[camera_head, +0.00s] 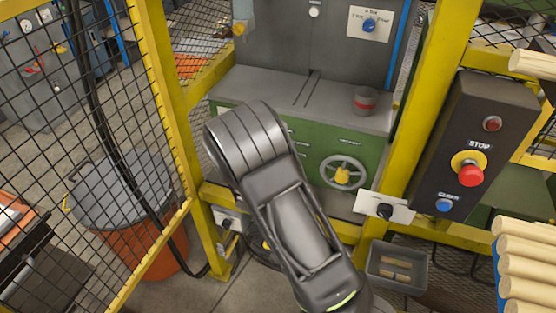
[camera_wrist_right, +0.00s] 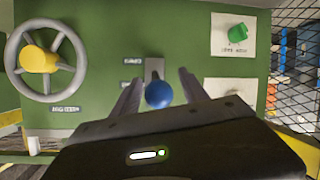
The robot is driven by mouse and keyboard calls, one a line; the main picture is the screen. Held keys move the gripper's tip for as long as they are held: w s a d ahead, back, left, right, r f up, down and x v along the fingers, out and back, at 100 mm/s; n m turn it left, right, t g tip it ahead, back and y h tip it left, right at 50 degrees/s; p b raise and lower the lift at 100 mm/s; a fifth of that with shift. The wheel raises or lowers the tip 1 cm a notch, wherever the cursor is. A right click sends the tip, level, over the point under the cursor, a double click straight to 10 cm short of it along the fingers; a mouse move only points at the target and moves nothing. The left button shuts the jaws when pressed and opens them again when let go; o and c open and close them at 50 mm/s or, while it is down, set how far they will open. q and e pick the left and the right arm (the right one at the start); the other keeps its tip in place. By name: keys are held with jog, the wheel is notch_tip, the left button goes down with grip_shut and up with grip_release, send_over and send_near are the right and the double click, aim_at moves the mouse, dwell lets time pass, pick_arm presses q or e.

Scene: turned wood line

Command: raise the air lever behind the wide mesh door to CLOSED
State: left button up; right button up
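The air lever shows in the right wrist view as a round blue knob (camera_wrist_right: 159,95) on a grey slotted plate (camera_wrist_right: 153,69) on the green cabinet. It sits at the picture-lower part of the plate; two small labels beside it are too small to read. My right gripper (camera_wrist_right: 160,92) is open, one finger on each side of the knob, with no clear grip on it. In the head view my arm hides the lever and that gripper. The wide mesh door (camera_head: 88,110) appears as a yellow-framed panel at left, leaving the opening to the green cabinet (camera_head: 318,150) clear. My left gripper is out of view.
A handwheel (camera_head: 343,173) with a yellow hub is right of my arm, near a yellow post (camera_head: 425,85). A control box (camera_head: 470,150) with a red stop button hangs at right. A grey bin (camera_head: 396,268) sits low, and an orange bucket (camera_head: 150,245) stands behind the mesh.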

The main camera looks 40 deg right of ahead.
jog(key=shift+s, duration=0.1)
jog(key=v, duration=0.7)
jog(key=shift+s+a, duration=0.2)
jog(key=shift+a, duration=0.05)
jog(key=shift+c, duration=0.3)
